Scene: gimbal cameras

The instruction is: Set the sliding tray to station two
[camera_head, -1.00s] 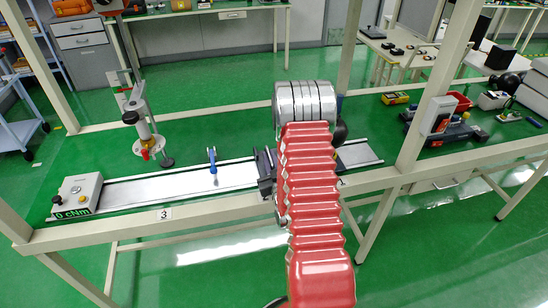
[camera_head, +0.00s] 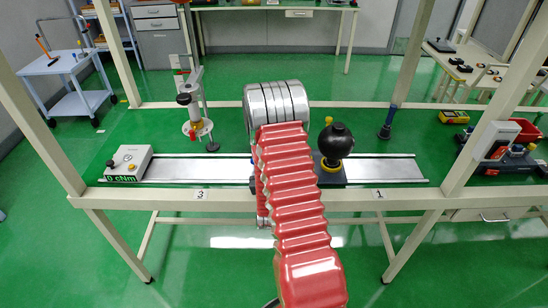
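The sliding tray appears to be the dark carriage (camera_head: 332,174) on the silver rail (camera_head: 388,169), with a black ball (camera_head: 335,141) standing up on it. My red arm covers its left part. The tray sits between the label 3 (camera_head: 201,195) and the label 1 (camera_head: 379,194) on the front beam, nearer to label 1. No label for station two shows; my arm hides the beam between. My gripper is hidden behind my arm, so its state and any contact with the tray do not show.
A grey box reading 0 cNm (camera_head: 129,164) sits at the rail's left end. A stand with a red-handled fixture (camera_head: 194,117) is behind the rail. A blue upright tool (camera_head: 388,122) stands behind its right part. Bench posts rise at both sides.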

